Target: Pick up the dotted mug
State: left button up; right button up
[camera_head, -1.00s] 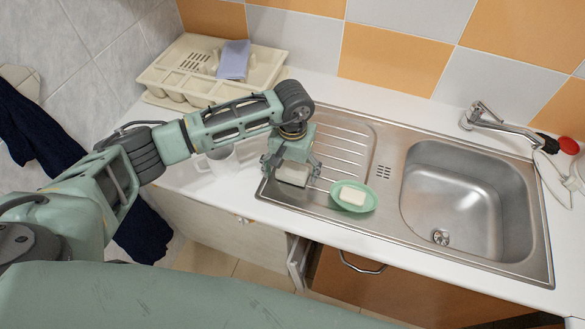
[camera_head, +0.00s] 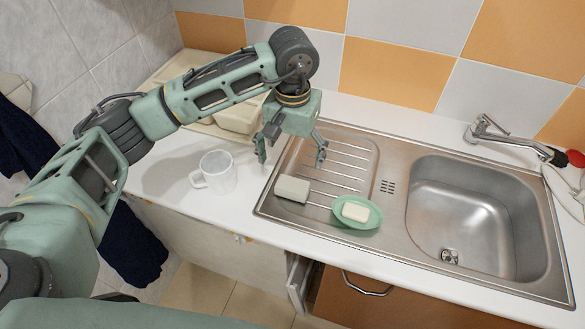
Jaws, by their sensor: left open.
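A white mug (camera_head: 217,173) stands upright on the white counter, left of the sink's drainboard, with its handle toward the left. Dots on it are too faint to make out. My left gripper (camera_head: 291,157) is open and empty, its fingers pointing down over the left end of the drainboard. It is to the right of the mug and apart from it. A pale block (camera_head: 292,188) lies on the drainboard just below the fingers. My right gripper is not in view.
A green dish (camera_head: 350,222) with a white soap (camera_head: 355,212) sits right of the block. The steel sink basin (camera_head: 460,210) and faucet (camera_head: 500,130) are farther right. A cream dish rack (camera_head: 200,62) stands behind my left arm. The counter around the mug is clear.

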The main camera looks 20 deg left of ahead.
aim_at(218, 171)
jog(key=u, duration=1.15)
